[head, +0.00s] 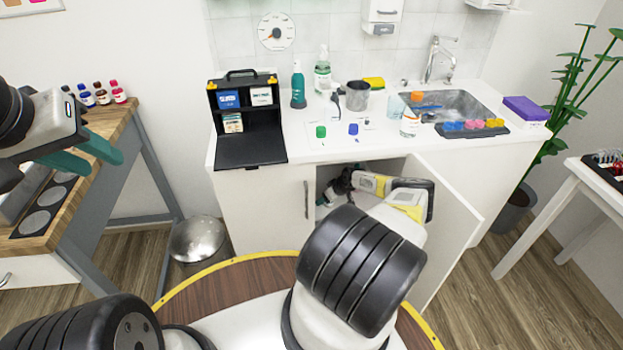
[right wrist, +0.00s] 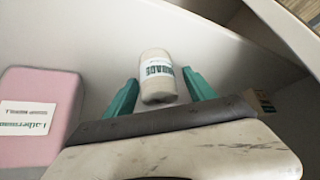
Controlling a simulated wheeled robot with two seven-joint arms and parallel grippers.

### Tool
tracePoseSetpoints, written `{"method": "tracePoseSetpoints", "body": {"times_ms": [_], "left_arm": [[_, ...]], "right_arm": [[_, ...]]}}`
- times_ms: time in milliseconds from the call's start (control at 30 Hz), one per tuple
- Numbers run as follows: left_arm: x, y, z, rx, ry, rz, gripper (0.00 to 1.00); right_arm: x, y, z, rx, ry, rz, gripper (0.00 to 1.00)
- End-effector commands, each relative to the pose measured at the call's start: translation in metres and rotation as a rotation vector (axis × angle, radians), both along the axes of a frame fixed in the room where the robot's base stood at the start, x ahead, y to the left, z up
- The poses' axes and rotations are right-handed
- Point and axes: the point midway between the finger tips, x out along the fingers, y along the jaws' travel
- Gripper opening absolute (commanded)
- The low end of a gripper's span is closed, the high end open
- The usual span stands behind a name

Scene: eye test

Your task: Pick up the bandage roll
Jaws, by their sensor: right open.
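The bandage roll (right wrist: 158,84) is white with dark green lettering and shows in the right wrist view. My right gripper (right wrist: 161,77) is open, with one green finger on each side of the roll. I cannot tell whether the fingers touch it. In the head view my right arm reaches into the open cabinet under the sink counter, and the roll is hidden there. My left gripper (head: 106,163) is at the left of the head view, over the wooden table's edge. Its green fingers are apart with nothing seen between them.
A pink box (right wrist: 38,108) stands left of the roll inside the cabinet, and a small brown box (right wrist: 262,101) is at the right. The open cabinet door (head: 455,230) stands right of my arm. A metal bin (head: 198,240) is on the floor left of the cabinet.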

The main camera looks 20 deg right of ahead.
Motion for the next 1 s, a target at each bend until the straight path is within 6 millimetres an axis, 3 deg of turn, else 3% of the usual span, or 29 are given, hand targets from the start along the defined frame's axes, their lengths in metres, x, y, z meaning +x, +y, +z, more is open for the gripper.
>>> {"method": "tracePoseSetpoints", "body": {"times_ms": [200, 233, 533, 1000], "left_arm": [[0.000, 0.000, 0.000, 0.000, 0.000, 0.000, 0.36], [0.000, 0.000, 0.000, 0.000, 0.000, 0.000, 0.36], [0.000, 0.000, 0.000, 0.000, 0.000, 0.000, 0.36], [0.000, 0.000, 0.000, 0.000, 0.000, 0.000, 0.36]], "right_arm": [[0.000, 0.000, -0.001, 0.000, 0.000, 0.000, 0.64], [0.000, 0.000, -0.001, 0.000, 0.000, 0.000, 0.60], [0.000, 0.000, 0.000, 0.000, -0.001, 0.000, 0.01], [0.001, -0.001, 0.010, -0.002, -0.003, 0.001, 0.00]]}}
